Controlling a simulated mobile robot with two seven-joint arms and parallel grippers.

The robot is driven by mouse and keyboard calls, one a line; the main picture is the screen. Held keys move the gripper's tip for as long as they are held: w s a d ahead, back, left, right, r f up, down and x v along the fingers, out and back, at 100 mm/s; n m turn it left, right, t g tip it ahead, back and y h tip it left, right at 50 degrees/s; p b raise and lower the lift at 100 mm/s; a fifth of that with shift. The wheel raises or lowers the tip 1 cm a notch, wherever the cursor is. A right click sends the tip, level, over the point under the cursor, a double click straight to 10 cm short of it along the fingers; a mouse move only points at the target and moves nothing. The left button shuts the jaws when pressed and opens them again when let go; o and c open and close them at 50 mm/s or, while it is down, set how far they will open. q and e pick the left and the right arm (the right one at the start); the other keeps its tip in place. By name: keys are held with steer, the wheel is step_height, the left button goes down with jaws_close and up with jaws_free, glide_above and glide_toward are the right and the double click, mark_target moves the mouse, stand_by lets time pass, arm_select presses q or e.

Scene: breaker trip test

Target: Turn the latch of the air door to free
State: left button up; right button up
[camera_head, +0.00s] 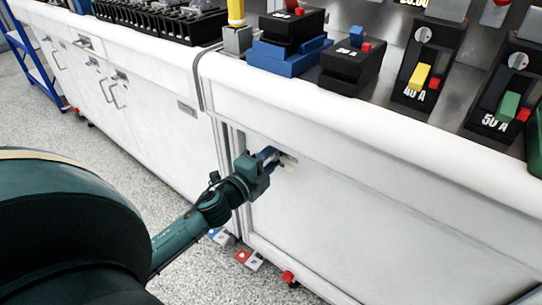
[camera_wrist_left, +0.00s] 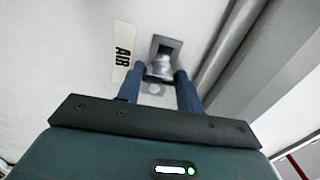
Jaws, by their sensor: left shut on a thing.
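The air door (camera_head: 380,206) is a white panel on the front of the bench. In the left wrist view an "AIR" label (camera_wrist_left: 123,51) is on it beside the latch (camera_wrist_left: 160,66), a grey metal piece in a dark square recess. My left gripper (camera_head: 271,157) reaches the door near its left edge. In the left wrist view its blue fingers (camera_wrist_left: 160,84) are around the latch, shut on it. The fingers hide part of the latch in the head view. My right gripper is not in view.
Breakers with coloured levers, such as a yellow one (camera_head: 419,77) and a green one (camera_head: 508,107), stand on the bench top. Red-tipped feet or pedals (camera_head: 248,259) are at the bench's base. The speckled floor (camera_head: 150,160) in front is open.

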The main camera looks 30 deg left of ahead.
arm_select(q)
steer(key=shift+m, duration=0.4)
steer(key=o, duration=1)
steer(key=s, duration=0.8)
steer(key=s+a, duration=0.1)
steer(key=s, duration=0.4)
steer(key=shift+s, duration=0.15)
